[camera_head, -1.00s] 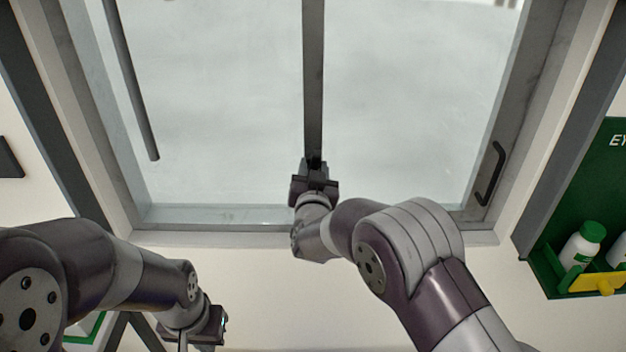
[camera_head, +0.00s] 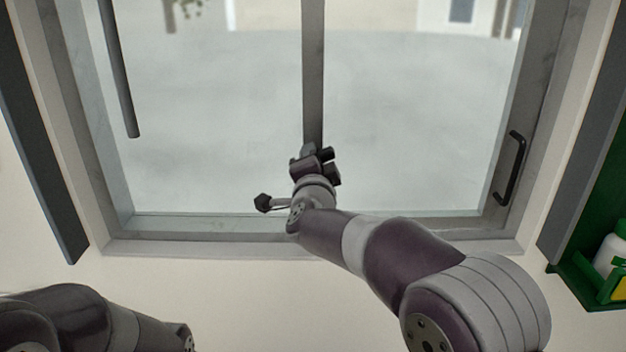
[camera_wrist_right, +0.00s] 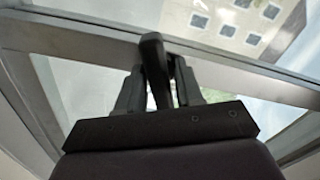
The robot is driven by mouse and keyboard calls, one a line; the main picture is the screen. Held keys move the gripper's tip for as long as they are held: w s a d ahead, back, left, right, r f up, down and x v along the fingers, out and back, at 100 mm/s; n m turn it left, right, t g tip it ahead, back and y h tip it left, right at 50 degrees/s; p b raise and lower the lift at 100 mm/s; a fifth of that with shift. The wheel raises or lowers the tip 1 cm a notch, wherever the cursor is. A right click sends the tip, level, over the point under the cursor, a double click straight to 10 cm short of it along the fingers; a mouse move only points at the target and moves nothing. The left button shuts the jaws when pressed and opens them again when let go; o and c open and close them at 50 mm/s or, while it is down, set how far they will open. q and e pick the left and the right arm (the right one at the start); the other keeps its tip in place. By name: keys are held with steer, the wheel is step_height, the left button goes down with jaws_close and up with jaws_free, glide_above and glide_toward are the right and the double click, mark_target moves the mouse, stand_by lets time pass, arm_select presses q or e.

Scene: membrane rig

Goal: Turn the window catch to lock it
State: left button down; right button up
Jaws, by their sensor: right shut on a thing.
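The window catch (camera_wrist_right: 153,58) is a dark lever on the window's frame, seen in the right wrist view between my two fingertips. My right gripper (camera_head: 316,155) is at the lower part of the central upright bar (camera_head: 313,75) in the head view. It is shut on the catch, and its fingers also show in the right wrist view (camera_wrist_right: 160,82). In the head view the gripper and wrist hide most of the catch. My left gripper is out of view; only part of the left arm shows at the bottom left.
Glass panes lie on both sides of the bar. A dark handle (camera_head: 510,168) is on the right frame and a dark rod (camera_head: 122,85) hangs at the left. A green eyewash holder (camera_head: 583,284) with a white bottle (camera_head: 612,255) is at the right edge.

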steer(key=shift+f+m+b, duration=0.3)
steer(key=shift+m+b, duration=0.85)
steer(key=shift+m, duration=0.05)
steer(key=shift+r+m+b, duration=0.15)
steer(key=shift+m+b, duration=0.75)
steer(key=shift+m, duration=0.3)
steer(key=o, duration=0.8)
steer(key=shift+c, duration=0.2)
steer(key=shift+r, duration=0.1)
steer(key=s+b, duration=0.2)
steer(key=s, duration=1)
steer(key=shift+s+b, duration=0.3)
steer(key=shift+s, duration=0.1)
